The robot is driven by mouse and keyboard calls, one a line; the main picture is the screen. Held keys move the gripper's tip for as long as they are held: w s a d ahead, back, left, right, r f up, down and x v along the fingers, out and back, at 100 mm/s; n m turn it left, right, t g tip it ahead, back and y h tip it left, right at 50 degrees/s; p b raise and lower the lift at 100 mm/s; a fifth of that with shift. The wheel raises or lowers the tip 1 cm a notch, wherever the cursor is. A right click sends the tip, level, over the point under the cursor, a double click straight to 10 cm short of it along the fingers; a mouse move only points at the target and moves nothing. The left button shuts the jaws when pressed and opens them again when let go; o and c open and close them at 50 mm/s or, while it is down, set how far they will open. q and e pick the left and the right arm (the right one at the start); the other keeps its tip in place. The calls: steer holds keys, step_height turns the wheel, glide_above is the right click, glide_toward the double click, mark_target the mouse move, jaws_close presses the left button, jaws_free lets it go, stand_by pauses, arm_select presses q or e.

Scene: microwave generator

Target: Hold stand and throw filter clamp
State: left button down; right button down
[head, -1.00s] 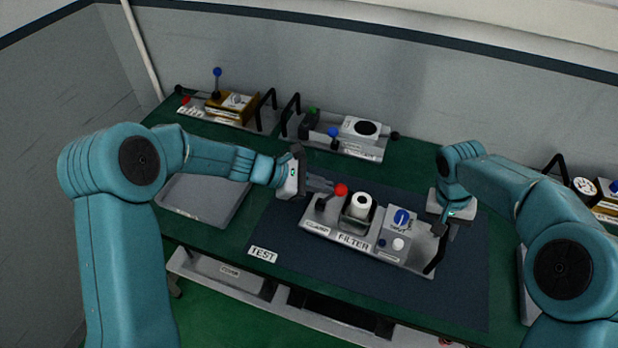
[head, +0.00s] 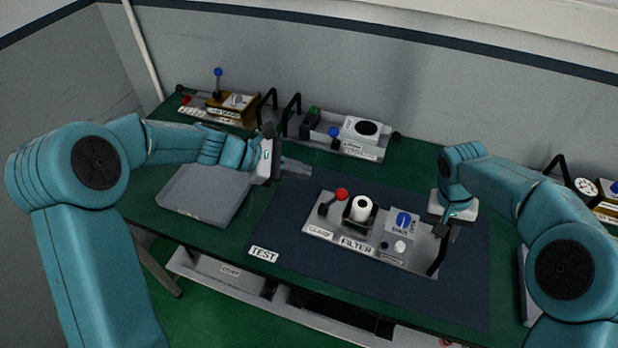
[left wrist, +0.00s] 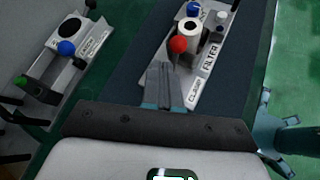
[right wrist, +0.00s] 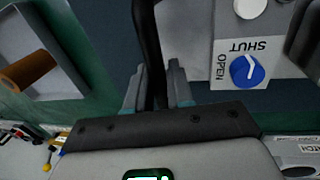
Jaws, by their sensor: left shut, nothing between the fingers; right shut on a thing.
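The filter stand (head: 328,240) is a grey tray on the dark blue mat, labelled CLAMP and FILTER. The clamp lever with a red ball knob (head: 341,194) stands at its left end, beside a white filter cylinder (head: 361,209). The blue valve knob (head: 403,219) is to the right; it also shows in the right wrist view (right wrist: 247,70). My left gripper (head: 308,171) is shut and empty, left of and behind the red knob, apart from it. My right gripper (head: 447,235) is shut on the stand's black handle (right wrist: 149,45) at the right end.
An empty grey tray (head: 203,200) lies at the left of the green table. Behind the stand is another unit (head: 345,148) with a blue-knobbed lever and black handles. A brown unit (head: 233,108) stands at the back left. A TEST label (head: 263,254) lies front left.

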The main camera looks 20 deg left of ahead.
steer(key=c, duration=0.9)
jaws_free()
arm_select(q)
steer(key=v, duration=0.7)
steer(key=shift+a, duration=0.15)
steer(key=shift+s+r, duration=0.1)
arm_select(e)
steer(key=r, duration=0.4)
steer(key=a+r, duration=0.1)
steer(key=r, duration=0.3)
steer(key=a+r, duration=0.1)
steer(key=r, duration=0.3)
steer(key=shift+w+a, duration=0.1)
steer(key=shift+a, duration=0.05)
arm_select(q)
steer(key=shift+s, duration=0.1)
arm_select(e)
steer(key=shift+f, duration=0.1)
